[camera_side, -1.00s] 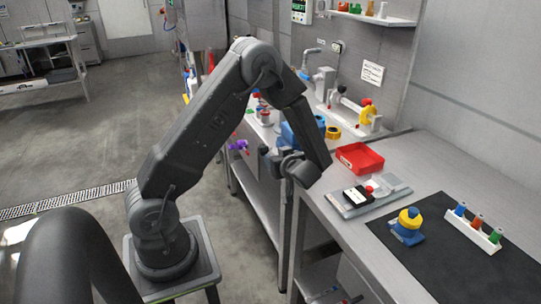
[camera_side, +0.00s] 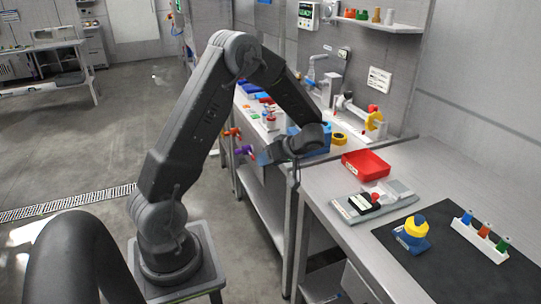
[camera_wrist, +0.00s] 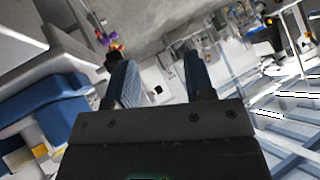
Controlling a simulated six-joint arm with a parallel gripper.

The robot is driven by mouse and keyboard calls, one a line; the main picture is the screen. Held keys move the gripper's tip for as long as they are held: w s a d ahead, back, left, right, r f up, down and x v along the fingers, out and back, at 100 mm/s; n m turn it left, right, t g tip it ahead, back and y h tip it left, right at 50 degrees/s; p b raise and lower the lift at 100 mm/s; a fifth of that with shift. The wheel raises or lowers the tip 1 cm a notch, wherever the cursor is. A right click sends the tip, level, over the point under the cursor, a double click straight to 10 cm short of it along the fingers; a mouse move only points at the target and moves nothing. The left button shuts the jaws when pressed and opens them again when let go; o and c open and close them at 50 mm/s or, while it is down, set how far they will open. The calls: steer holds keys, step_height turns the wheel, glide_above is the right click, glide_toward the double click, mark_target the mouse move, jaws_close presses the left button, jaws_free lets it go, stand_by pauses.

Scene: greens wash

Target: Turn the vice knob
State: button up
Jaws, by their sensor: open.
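A blue block-like body that looks like the vice (camera_side: 315,139) sits at the bench's front edge, partly hidden behind my wrist. A large blue body also shows at the left of the wrist view (camera_wrist: 45,108). A purple knob (camera_side: 243,151) and an orange knob (camera_side: 232,132) stick out from the bench front; I cannot tell which one is the vice knob. Small purple and red knobs show beyond the fingers in the wrist view (camera_wrist: 113,42). My gripper (camera_side: 262,157) is open and empty, pointing left, near the purple knob in the picture. Its two fingers (camera_wrist: 158,68) stand apart.
A red tray (camera_side: 366,163), a grey panel with a red button (camera_side: 374,198), a blue-and-yellow knob unit (camera_side: 412,235) and a white rack (camera_side: 481,238) stand on the right bench. A yellow ring (camera_side: 339,139) lies by the vice. Open floor (camera_side: 110,135) lies left.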

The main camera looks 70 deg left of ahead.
steer(key=w+a+r+m+t+h, duration=0.25)
steer(key=a+r+t+h, duration=0.35)
steer(key=a+r+h, duration=0.3)
steer(key=shift+n+y, duration=0.35)
steer(key=shift+y, duration=0.05)
steer(key=f, duration=1.3)
steer(key=shift+w+a+f, duration=0.1)
steer(key=shift+w+a, duration=0.2)
steer(key=shift+w, duration=0.1)
steer(key=shift+c, duration=0.5)
jaws_close()
